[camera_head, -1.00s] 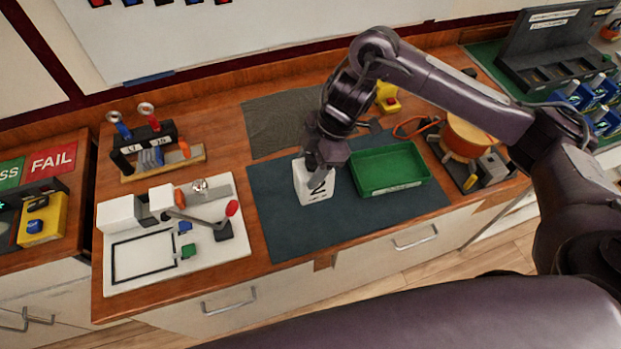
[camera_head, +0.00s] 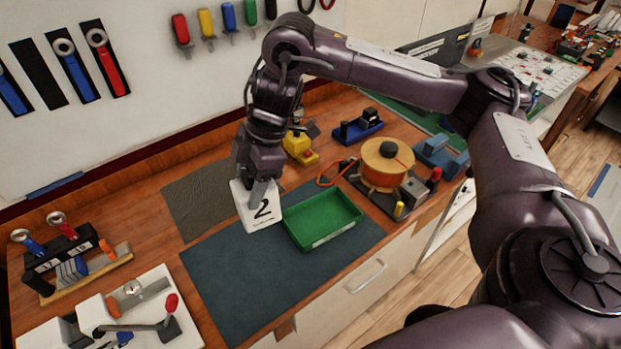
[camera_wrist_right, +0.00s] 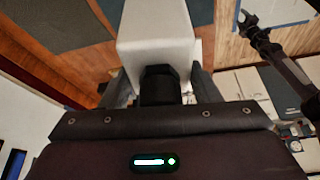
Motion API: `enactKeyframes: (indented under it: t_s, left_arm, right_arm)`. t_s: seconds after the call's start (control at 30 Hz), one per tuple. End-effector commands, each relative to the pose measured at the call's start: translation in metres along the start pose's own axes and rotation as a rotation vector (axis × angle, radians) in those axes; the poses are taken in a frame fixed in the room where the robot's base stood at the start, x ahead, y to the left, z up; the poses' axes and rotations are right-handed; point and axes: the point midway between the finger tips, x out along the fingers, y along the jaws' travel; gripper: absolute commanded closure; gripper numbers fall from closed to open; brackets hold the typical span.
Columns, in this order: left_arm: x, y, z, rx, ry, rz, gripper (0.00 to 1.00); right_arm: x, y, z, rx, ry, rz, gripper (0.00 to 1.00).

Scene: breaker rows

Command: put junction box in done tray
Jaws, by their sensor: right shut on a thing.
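The junction box, a white box marked "2" (camera_head: 262,210), is in my right gripper (camera_head: 262,182), whose fingers are shut on it from above. In the right wrist view the white box (camera_wrist_right: 155,30) sits between the two fingers (camera_wrist_right: 162,85). The green tray (camera_head: 300,243), which I take as the done tray, lies empty on the dark mat, just right of the box in the head view. The box looks close to the tray's left side; I cannot tell how far above the mat it is.
The dark blue mat (camera_head: 225,285) has bare room left of the tray. An orange spool (camera_head: 387,160), a yellow device (camera_head: 299,147) and a blue holder (camera_head: 358,126) stand behind and right of the tray. A rack with tools (camera_head: 65,255) stands at left.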

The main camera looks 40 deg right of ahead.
Motion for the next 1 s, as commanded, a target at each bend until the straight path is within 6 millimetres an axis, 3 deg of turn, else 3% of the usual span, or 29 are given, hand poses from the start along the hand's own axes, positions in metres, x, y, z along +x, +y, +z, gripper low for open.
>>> enactKeyframes:
  t_s: [0.1,0.3,0.4,0.57,0.73,1.0]
  left_arm:
    - [0.007,0.0,0.001,0.0,0.0,-0.001,0.46]
    - [0.015,0.0,0.001,0.001,0.0,-0.001,0.46]
    - [0.017,0.0,0.001,0.001,0.0,0.0,0.46]
    - [0.019,0.0,0.002,0.001,0.0,0.0,0.46]
    - [0.039,0.0,0.003,0.001,0.0,0.0,0.46]
    - [0.092,0.001,0.008,0.0,0.0,0.0,0.46]
  right_arm:
    - [-0.02,0.027,0.05,0.177,-0.002,0.075,1.0]
    - [-0.056,0.052,0.13,0.446,0.0,0.185,1.0]
    - [-0.071,0.057,0.159,0.542,0.004,0.225,1.0]
    - [-0.084,0.06,0.187,0.63,0.008,0.261,1.0]
    - [-0.065,0.059,0.202,0.652,0.007,0.266,1.0]
    - [0.002,0.059,0.229,0.652,0.006,0.264,1.0]
